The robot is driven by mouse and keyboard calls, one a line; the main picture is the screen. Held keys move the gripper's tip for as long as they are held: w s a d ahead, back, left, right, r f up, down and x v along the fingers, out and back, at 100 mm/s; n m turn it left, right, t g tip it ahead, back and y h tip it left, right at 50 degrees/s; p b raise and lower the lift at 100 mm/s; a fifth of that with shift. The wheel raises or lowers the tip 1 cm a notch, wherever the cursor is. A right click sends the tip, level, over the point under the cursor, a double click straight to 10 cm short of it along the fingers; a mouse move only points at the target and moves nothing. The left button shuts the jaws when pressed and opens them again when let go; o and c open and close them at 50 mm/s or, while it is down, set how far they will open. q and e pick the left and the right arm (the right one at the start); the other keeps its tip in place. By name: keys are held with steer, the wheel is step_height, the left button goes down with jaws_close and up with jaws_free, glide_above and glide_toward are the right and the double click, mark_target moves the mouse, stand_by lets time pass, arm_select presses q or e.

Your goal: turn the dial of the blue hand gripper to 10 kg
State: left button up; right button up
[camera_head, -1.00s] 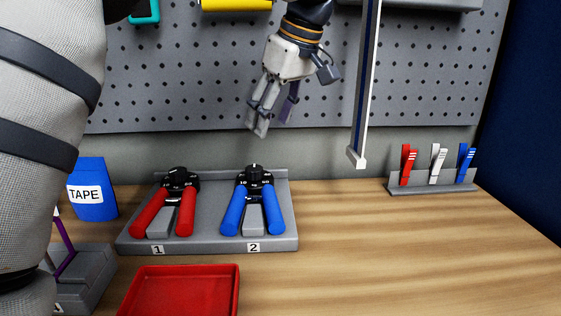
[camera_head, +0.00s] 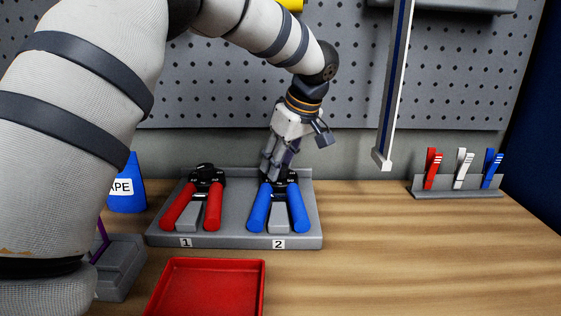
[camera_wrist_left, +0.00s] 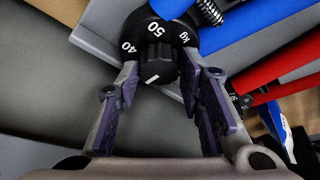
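The blue hand gripper (camera_head: 298,210) rests in the grey stand above label 2, with its black head at the back. In the left wrist view its black dial knob (camera_wrist_left: 157,66) shows a white mark; "40", "50" and "kg" are readable on the ring around it, other numbers are hidden. My left gripper (camera_head: 272,172) reaches down from above to the head. In the left wrist view my left gripper (camera_wrist_left: 158,72) has one finger on each side of the knob, apparently with narrow gaps; I cannot tell contact for certain. My right gripper is not in view.
The red hand gripper (camera_head: 213,208) sits left of the blue one in the same stand (camera_head: 235,240). A red tray (camera_head: 210,262) is in front. A blue tape box (camera_head: 127,195) stands left. Clothespins on a rack (camera_head: 458,193) stand right. Bare wood lies between.

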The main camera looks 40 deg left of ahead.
arm_select(q)
steer(key=c, duration=0.5)
steer(key=shift+o, duration=0.2)
steer(key=shift+w+n+g, duration=0.1)
steer(key=shift+n+g, duration=0.2)
steer(key=shift+n, duration=0.5)
steer(key=o, duration=1.1)
steer(key=shift+o, duration=0.2)
steer(key=shift+r, duration=0.1)
steer(key=v, duration=1.2)
